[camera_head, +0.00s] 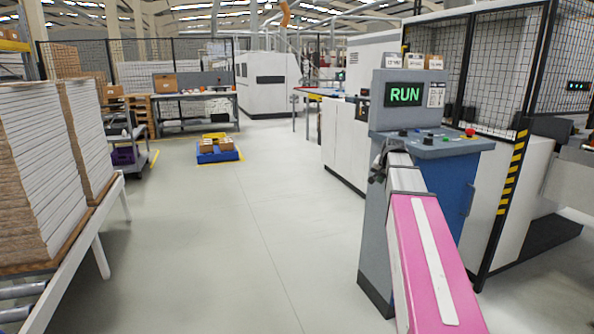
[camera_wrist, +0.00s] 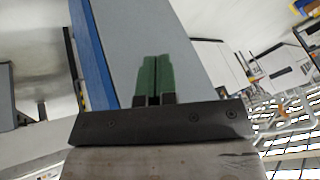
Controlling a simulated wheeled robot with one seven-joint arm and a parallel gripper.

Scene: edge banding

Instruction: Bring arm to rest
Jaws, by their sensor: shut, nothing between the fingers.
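My gripper (camera_wrist: 154,80) shows in the wrist view with its two green fingertips pressed together and nothing between them. Behind the fingertips stands the grey and blue face of the control console (camera_wrist: 190,40). In the head view my pink and white arm reaches forward from the bottom right to the console (camera_head: 375,220). The arm's far end is beside the console's left edge, below the RUN screen (camera_head: 405,94). My gripper is hard to make out there, and I cannot tell whether it touches the console.
Stacks of white panels (camera_head: 40,165) stand on a roller conveyor (camera_head: 108,200) at left. A blue cart (camera_head: 218,156) sits on the floor ahead. A mesh-fenced machine (camera_head: 510,190) with a striped post fills the right. The middle aisle floor (camera_head: 220,250) is clear.

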